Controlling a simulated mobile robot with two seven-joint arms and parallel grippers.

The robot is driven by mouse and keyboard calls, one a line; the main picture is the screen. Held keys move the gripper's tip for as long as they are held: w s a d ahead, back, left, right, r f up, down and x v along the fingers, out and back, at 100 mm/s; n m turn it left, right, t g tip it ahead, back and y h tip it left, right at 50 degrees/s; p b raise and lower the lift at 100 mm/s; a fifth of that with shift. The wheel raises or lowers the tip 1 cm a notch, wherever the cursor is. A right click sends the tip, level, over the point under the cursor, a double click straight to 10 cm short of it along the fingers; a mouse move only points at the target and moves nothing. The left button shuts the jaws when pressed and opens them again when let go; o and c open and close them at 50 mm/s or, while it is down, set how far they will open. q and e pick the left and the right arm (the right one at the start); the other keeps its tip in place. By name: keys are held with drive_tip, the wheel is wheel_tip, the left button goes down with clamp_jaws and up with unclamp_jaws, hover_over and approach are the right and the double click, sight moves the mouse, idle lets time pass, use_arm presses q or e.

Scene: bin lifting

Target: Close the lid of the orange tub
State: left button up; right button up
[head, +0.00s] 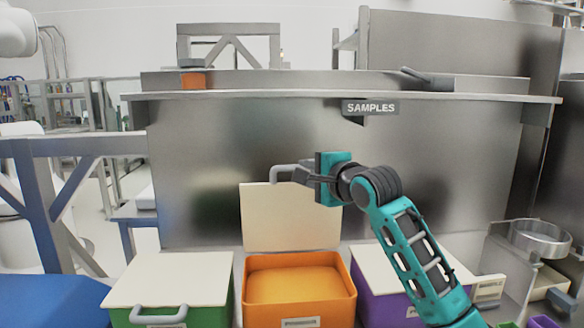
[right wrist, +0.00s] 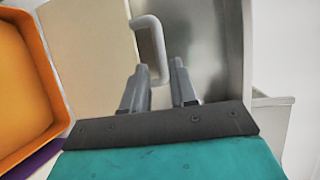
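The orange tub (head: 299,313) stands at the lower middle of the head view. Its cream lid (head: 290,222) is swung up and upright at the tub's back, so the tub is open. The lid's grey handle (head: 283,173) is at its top edge. My right gripper (head: 304,175) is at this handle. In the right wrist view my right gripper (right wrist: 160,80) has its fingers apart, with the handle (right wrist: 155,42) at the gap between the fingertips. The lid (right wrist: 95,45) and the tub (right wrist: 45,72) show at the left there. My left gripper is not in view.
A green tub (head: 205,308) with a shut cream lid (head: 172,277) stands left of the orange one. A purple tub (head: 380,305) with a cream lid stands right, partly behind my arm. A metal panel with a SAMPLES sign (head: 371,108) rises behind the tubs.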

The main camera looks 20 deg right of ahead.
sight(293, 168)
drive_tip(key=w, duration=0.5)
drive_tip(key=w+a+f, duration=0.1)
drive_tip(key=w, duration=0.1)
drive_tip(key=shift+w+p, duration=0.3)
drive_tip(key=shift+c, duration=0.2)
clamp_jaws()
